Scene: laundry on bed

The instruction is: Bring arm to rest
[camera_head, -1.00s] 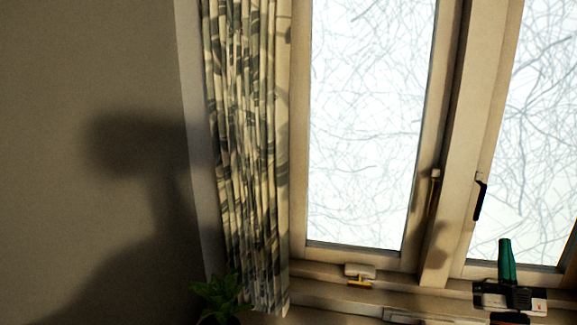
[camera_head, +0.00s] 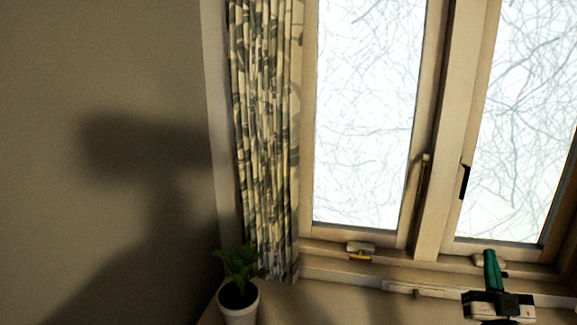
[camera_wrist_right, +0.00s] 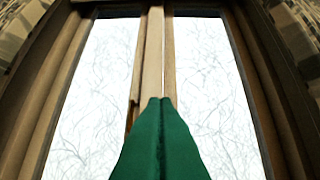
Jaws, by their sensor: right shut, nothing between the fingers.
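My right gripper (camera_head: 490,256) shows at the lower right of the head view, with green fingers pointing up in front of the window sill. In the right wrist view its two green fingers (camera_wrist_right: 161,100) lie together, shut with nothing between them, and point toward the window. My left gripper is in neither view.
A two-pane window (camera_head: 365,120) fills the middle and right, with a sill (camera_head: 330,272) below it. A patterned curtain (camera_head: 265,140) hangs at its left. A potted plant (camera_head: 238,300) stands below the curtain. The left wall (camera_head: 100,60) is bare and carries a shadow.

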